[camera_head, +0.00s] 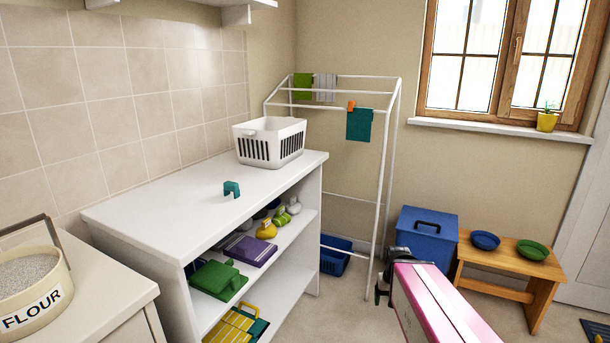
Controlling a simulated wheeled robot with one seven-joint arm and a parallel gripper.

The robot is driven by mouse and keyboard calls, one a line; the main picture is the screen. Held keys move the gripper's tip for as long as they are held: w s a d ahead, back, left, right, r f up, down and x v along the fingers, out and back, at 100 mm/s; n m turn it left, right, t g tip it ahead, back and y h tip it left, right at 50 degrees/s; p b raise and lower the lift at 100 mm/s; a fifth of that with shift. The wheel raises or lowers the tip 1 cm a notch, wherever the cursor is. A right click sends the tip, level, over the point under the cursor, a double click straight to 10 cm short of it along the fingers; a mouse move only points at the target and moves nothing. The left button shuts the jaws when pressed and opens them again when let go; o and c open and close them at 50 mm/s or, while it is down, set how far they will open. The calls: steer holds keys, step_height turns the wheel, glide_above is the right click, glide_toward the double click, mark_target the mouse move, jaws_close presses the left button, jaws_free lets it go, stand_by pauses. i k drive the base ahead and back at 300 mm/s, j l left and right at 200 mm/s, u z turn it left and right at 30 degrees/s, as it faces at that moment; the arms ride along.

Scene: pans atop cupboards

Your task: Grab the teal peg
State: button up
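The teal peg (231,189) stands on the white counter top (190,222), near its middle, like a small upside-down U. Nothing touches it. My gripper (383,288) is dark and low in the picture, right of the shelf unit and far from the peg. Its fingers are small and partly hidden, so I cannot tell whether it is open or shut. My pink and white arm runs from it to the bottom edge.
A white basket (268,141) stands at the counter's far end. A white drying rack (385,170) holds cloths, one with an orange peg (351,106). A blue box (427,238) and wooden bench (510,262) stand at the right. The counter around the peg is clear.

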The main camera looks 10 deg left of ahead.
mark_target(229, 186)
steer(key=u, duration=1.5)
